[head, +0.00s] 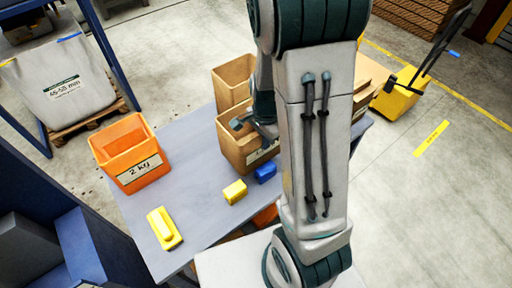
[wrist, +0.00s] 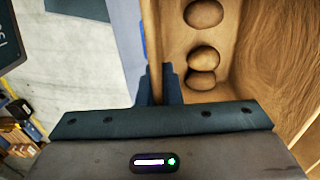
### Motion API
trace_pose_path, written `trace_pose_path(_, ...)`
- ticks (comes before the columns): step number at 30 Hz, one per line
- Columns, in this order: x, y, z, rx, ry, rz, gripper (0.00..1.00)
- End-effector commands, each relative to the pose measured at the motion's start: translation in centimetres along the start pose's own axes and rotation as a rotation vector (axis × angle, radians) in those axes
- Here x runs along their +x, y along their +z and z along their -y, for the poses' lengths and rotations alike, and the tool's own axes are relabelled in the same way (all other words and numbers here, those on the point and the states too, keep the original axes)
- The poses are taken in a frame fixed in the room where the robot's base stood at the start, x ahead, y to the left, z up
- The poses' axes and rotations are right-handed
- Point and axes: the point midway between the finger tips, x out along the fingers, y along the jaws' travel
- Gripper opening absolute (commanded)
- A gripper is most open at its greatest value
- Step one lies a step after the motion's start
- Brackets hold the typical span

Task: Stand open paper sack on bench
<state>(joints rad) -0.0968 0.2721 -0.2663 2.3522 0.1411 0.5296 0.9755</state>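A brown open paper sack (head: 236,151) with a pale label is at the far side of the grey bench (head: 185,150), partly hidden behind my arm. In the wrist view its wall (wrist: 152,35) runs up between the two dark fingers, and several potatoes (wrist: 203,58) lie inside. My gripper (head: 252,126) is at the sack's upper rim, with one finger on each side of the wall; it also shows in the wrist view (wrist: 158,85). The fingers look closed on that wall. I cannot tell whether the sack's base touches the bench.
A second brown open container (head: 233,80) stands just behind. An orange 2 kg bin (head: 130,155), a yellow tool (head: 163,228), a yellow block (head: 235,191) and a blue block (head: 265,173) are on the bench. The bench's middle left is clear.

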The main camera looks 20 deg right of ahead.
Motion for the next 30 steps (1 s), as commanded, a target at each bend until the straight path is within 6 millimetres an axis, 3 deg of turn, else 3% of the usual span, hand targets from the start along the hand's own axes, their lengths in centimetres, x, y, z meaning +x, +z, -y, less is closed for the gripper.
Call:
trace_pose_path(1,1.2,-0.1,1.1,-0.002,0.0,-0.001,0.0)
trace_pose_path(3,1.8,-0.3,2.3,-0.002,0.001,0.0,0.0)
trace_pose_path(9,2.4,-0.5,3.9,-0.002,0.0,0.0,0.0)
trace_pose_path(21,6.3,-0.4,3.8,0.0,0.001,0.001,0.0)
trace_pose_path(30,6.3,-0.4,3.9,-0.001,0.0,0.0,0.0)
